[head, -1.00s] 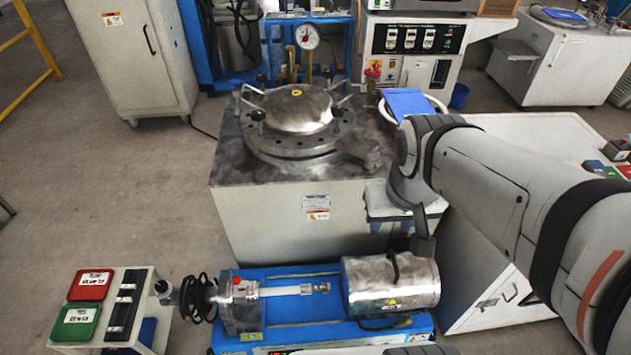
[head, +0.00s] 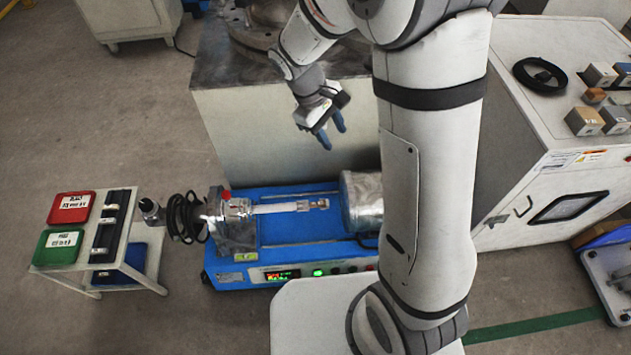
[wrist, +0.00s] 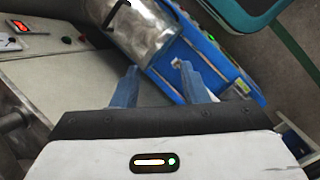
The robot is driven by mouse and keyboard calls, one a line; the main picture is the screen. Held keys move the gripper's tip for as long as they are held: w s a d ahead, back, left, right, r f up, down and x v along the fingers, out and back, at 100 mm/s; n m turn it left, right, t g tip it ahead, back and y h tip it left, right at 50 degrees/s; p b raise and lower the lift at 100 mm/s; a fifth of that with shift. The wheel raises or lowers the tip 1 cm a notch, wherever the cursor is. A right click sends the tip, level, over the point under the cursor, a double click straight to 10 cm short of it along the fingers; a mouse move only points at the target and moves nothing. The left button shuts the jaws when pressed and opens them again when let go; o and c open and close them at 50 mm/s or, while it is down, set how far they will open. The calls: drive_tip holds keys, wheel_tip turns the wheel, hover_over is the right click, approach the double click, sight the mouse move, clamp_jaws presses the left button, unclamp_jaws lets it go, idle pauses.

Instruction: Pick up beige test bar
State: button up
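A pale, whitish bar (head: 275,208) lies level in the blue bench machine (head: 268,259), between its left metal clamp and the metal cylinder at right. It is the only long bar I can make out, and I cannot tell if its colour is truly beige. My gripper (head: 332,130) hangs above and behind the machine, to the right of the bar and apart from it. Its two blue fingers are spread with nothing between them. In the wrist view my gripper (wrist: 158,68) is also open and points toward the blue machine.
The metal cylinder (head: 361,202) is partly hidden by my arm. A large grey block (head: 285,130) stands behind the machine. A small cart with a red tray (head: 71,207) and a green tray (head: 60,246) is at left. Several small blocks (head: 585,121) sit on the right cabinet.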

drive_tip(key=w+a+f+n+h+b, duration=0.2)
drive_tip(key=a+f+n+b, duration=0.15)
drive_tip(key=f, duration=0.75)
drive_tip(key=w+a+f+n+h+b, duration=0.1)
drive_tip(key=w+a+f+n+b, duration=0.2)
drive_tip(key=f, duration=0.9)
drive_tip(key=n+t+h+b, duration=0.1)
drive_tip(key=n+h+b, duration=0.1)
drive_tip(key=b, duration=0.2)
approach(317, 203)
drive_tip(key=shift+s+b+x, duration=0.25)
drive_tip(key=shift+b+x, duration=0.2)
drive_tip(key=shift+x, duration=0.75)
drive_tip(key=b+x, duration=0.2)
drive_tip(key=x, duration=0.3)
drive_tip(key=shift+w+d+f, duration=0.2)
drive_tip(key=shift+f, duration=0.05)
drive_tip(key=shift+c, duration=0.3)
clamp_jaws()
